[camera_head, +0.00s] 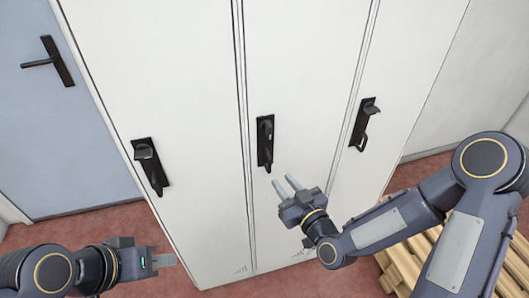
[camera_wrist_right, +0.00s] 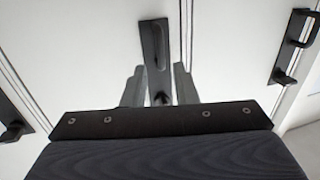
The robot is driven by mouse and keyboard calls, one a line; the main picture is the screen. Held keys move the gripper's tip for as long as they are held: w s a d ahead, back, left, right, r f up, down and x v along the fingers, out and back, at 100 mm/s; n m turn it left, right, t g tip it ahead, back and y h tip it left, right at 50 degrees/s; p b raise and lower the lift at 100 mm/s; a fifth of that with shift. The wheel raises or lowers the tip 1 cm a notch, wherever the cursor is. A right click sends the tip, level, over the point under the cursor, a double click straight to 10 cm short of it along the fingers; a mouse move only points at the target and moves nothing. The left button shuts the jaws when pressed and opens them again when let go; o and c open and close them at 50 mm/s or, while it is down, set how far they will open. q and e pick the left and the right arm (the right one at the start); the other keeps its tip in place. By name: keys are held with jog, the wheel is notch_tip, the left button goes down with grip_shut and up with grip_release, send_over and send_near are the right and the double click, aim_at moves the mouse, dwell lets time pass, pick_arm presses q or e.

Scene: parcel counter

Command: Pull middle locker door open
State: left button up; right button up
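The white middle locker door (camera_head: 305,75) appears shut, flush with its neighbours. Its black handle (camera_head: 265,142) is mounted on a dark upright plate. My right gripper (camera_head: 285,185) is just below this handle, fingers apart and empty, pointing up toward it. In the right wrist view, the middle handle (camera_wrist_right: 155,55) appears between and beyond the two spread fingers (camera_wrist_right: 160,88), with no clear contact. My left gripper (camera_head: 165,261) is low at the left, away from the middle handle. Its fingers overlap from this angle, so their gap is unclear.
The left locker handle (camera_head: 150,165) and right locker handle (camera_head: 364,124) flank the middle one. A grey-blue room door (camera_head: 60,130) stands at the left. A wooden pallet (camera_head: 405,265) lies on the red floor (camera_head: 110,222) at the lower right, behind my right arm.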

aim_at(270, 166)
jog(key=shift+t, duration=0.3)
jog(key=p+x, duration=0.2)
jog(key=x, duration=0.5)
jog(key=shift+a+r, duration=0.1)
jog(key=shift+a, duration=0.05)
jog(key=shift+w+a, duration=0.25)
jog(key=shift+w, duration=0.25)
grip_shut()
